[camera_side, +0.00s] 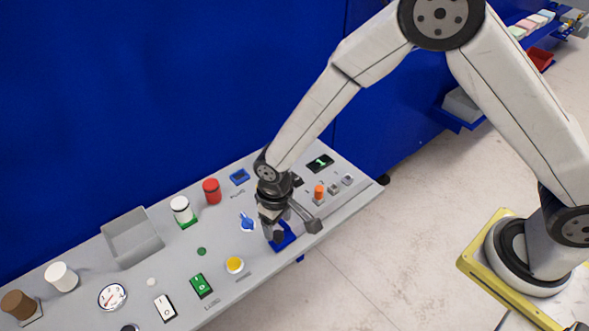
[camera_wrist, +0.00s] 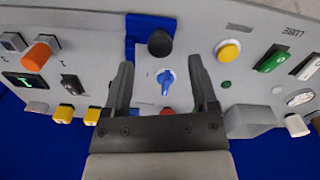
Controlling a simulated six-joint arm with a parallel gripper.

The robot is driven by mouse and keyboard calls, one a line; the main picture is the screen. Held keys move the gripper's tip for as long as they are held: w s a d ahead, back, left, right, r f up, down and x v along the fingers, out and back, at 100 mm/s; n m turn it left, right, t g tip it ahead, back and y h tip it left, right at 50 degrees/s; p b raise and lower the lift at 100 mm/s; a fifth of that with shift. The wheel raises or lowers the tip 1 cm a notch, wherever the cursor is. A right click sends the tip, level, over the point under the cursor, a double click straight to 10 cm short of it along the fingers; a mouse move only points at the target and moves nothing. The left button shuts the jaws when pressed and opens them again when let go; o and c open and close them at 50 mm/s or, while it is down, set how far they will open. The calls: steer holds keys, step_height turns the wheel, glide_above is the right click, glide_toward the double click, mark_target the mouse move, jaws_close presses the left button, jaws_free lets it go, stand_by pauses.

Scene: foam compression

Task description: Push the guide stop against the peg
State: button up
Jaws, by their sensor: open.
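A blue angled bracket (camera_wrist: 138,30), which looks like the guide stop, lies on the grey panel at the top of the wrist view. A black round-topped part (camera_wrist: 160,43) stands beside its inner corner; I cannot tell whether they touch or whether this is the peg. In the side view the blue bracket (camera_side: 284,237) is partly hidden by my gripper near the panel's front edge. My gripper (camera_wrist: 163,75) is open, its two fingers apart with nothing held. A blue knob (camera_wrist: 166,82) shows between the fingers, on the panel beyond them.
A yellow button (camera_side: 235,265), green switch (camera_side: 201,285) and red cylinder (camera_side: 211,190) stand on the panel. An orange knob (camera_side: 319,192) is right of my gripper. A grey open tray (camera_side: 132,238) is to the left. A blue wall rises behind.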

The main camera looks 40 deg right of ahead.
mark_target(278, 235)
steer(key=shift+f, duration=2.5)
jaws_close()
